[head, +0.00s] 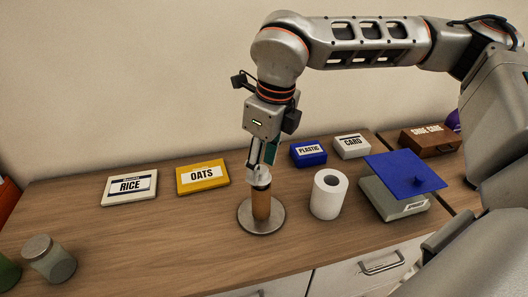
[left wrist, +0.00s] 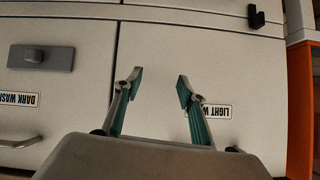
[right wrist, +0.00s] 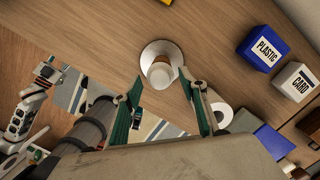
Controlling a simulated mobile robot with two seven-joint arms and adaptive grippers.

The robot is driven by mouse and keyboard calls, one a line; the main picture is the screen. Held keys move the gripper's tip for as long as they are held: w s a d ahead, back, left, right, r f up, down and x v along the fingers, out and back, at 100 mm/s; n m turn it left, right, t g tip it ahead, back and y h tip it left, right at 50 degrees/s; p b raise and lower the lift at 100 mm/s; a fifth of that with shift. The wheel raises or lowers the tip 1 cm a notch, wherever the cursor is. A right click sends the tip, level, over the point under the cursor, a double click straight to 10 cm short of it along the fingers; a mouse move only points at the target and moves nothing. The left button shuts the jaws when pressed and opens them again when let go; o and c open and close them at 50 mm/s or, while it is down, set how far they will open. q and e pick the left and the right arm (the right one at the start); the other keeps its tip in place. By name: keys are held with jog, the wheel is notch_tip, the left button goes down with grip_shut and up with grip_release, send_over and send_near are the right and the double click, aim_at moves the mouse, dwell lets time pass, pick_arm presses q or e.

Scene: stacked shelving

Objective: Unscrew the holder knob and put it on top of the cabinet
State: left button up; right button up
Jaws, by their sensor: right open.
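The holder stands upright on the wooden cabinet top (head: 150,240), with a round metal base (head: 262,222) and a brown post (head: 261,206). A pale knob (right wrist: 161,75) shows at the post's upper end in the right wrist view. My right gripper (head: 265,168) points down right above the post and partly hides the knob in the head view. Its fingers (right wrist: 160,84) are open, one on each side near the knob; I cannot tell whether they touch it. My left gripper (left wrist: 159,86) is open and empty in front of pale drawer fronts, outside the head view.
A white paper roll (head: 328,195) stands right of the holder. A box with a blue lid (head: 400,172) is farther right. Rice (head: 130,187) and oats (head: 203,177) boxes lie left, and plastic (head: 308,154) and card (head: 352,147) boxes behind. The front left top is mostly clear beyond a jar (head: 50,260).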

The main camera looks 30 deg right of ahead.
jog(key=shift+f, duration=0.2)
jog(key=shift+c, duration=0.2)
jog(key=c, duration=1.1)
jog(key=o, duration=0.8)
